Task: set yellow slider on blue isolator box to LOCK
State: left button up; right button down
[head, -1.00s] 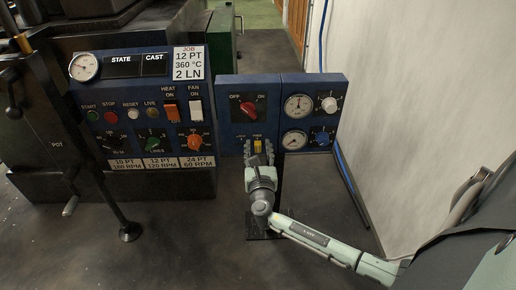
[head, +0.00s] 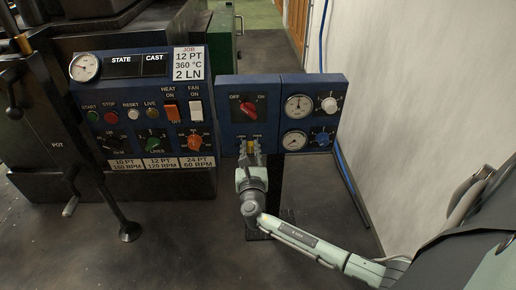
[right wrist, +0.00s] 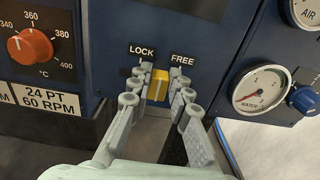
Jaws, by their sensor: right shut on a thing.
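The blue isolator box (head: 225,110) carries a red OFF/ON knob (head: 248,108) and, below it, a small yellow slider (head: 250,147). In the right wrist view the yellow slider (right wrist: 159,86) stands between the LOCK label (right wrist: 141,51) on the left and the FREE label (right wrist: 182,60) on the right. My right gripper (head: 250,155) comes from below and is shut on the slider, with a finger on either side of it in the right wrist view (right wrist: 158,92). The slot around the slider is partly hidden by the fingers. My left gripper is not in view.
To the right is a blue panel with two gauges (head: 297,106) and a blue knob (head: 322,137). To the left is the caster's control panel (head: 125,125) with switches and an orange knob (head: 194,141). A white wall (head: 400,90) bounds the right side.

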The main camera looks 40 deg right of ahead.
aim_at(240, 141)
jog(key=shift+w+a, duration=0.4)
jog(key=shift+a, duration=0.25)
jog(key=shift+w+a, duration=0.35)
jog(key=shift+a, duration=0.4)
jog(key=c, duration=1.4)
grip_release()
jog(key=shift+w+a, duration=0.1)
jog(key=shift+s, duration=0.2)
jog(key=v, duration=1.1)
jog(key=shift+s, duration=0.35)
jog(key=shift+a, duration=0.1)
